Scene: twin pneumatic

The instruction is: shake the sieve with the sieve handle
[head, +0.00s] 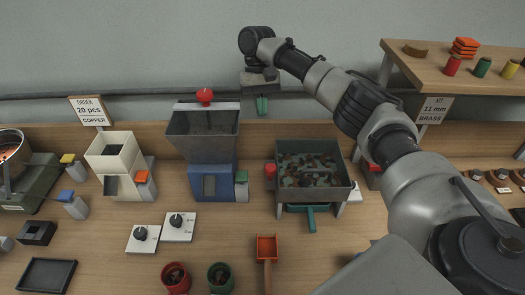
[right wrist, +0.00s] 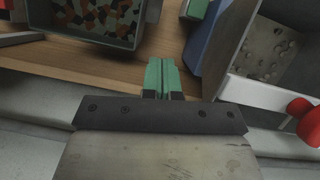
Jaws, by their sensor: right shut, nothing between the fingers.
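The sieve (head: 315,196) is a dark-walled square tray on legs, full of mixed brown, green and pale pieces. It also shows at the top left of the right wrist view (right wrist: 85,36). A green bar (head: 311,219) juts forward from beneath it, and a red knob (head: 270,170) sits at its left side. I cannot tell which is the sieve handle. My right gripper (head: 262,105) is raised behind and left of the sieve, apart from it, with its green fingers (right wrist: 163,78) together and empty. My left gripper is not in view.
A grey hopper (head: 205,124) on a blue base stands left of the sieve. A red scoop (head: 267,248), a red cup (head: 175,279) and a green cup (head: 220,278) are in front. A raised shelf (head: 462,80) stands at the right. My right arm covers the bench's right part.

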